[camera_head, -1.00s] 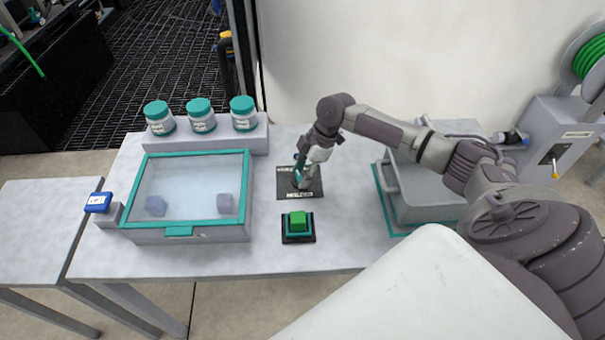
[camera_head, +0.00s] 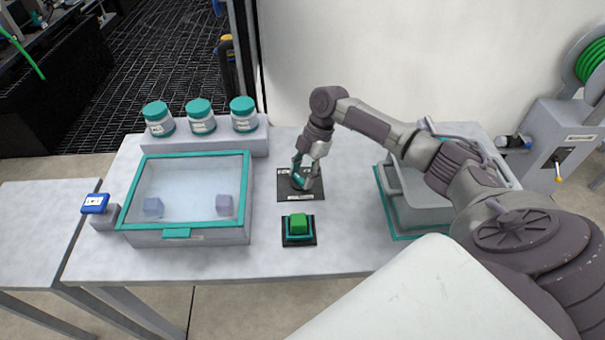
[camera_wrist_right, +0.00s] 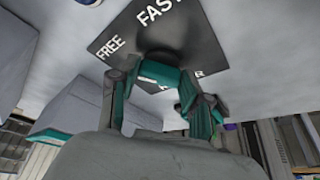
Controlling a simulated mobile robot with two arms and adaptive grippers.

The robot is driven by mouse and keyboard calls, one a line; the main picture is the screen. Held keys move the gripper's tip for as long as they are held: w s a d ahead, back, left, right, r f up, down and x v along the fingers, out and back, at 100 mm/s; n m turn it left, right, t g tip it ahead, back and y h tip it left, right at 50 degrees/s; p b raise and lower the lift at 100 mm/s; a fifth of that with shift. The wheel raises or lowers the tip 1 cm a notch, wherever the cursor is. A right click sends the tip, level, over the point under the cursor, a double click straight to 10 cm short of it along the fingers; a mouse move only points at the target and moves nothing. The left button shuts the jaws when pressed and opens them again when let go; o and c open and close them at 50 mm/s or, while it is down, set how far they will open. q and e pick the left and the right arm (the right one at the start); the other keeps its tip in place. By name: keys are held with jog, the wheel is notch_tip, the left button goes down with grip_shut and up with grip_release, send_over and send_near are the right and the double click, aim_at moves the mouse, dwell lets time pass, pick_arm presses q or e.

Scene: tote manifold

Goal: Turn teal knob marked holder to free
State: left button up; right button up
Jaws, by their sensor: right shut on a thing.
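The knob's dark plate (camera_head: 313,194) lies on the table in the middle of the head view. In the right wrist view the plate (camera_wrist_right: 205,40) carries white lettering, with "FREE" and "FAST" readable and another word mostly covered. The teal knob (camera_wrist_right: 160,72) stands on the plate, between my right gripper's fingers. My right gripper (camera_head: 301,184) points down at the plate and is shut on the knob. Its fingers also show in the right wrist view (camera_wrist_right: 158,95). They hide most of the knob in the head view. My left gripper is out of view.
A green block (camera_head: 299,222) sits in a dark teal-edged holder just in front of the plate. A clear-lidded teal box (camera_head: 180,237) stands left. Several jars (camera_head: 200,117) stand behind it. A grey lidded tote (camera_head: 440,215) is at right. A blue device (camera_head: 95,203) sits far left.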

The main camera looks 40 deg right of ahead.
jog(key=o, duration=1.2)
jog(key=shift+c, duration=0.2)
jog(key=v, duration=1.2)
jog(key=shift+a, duration=0.1)
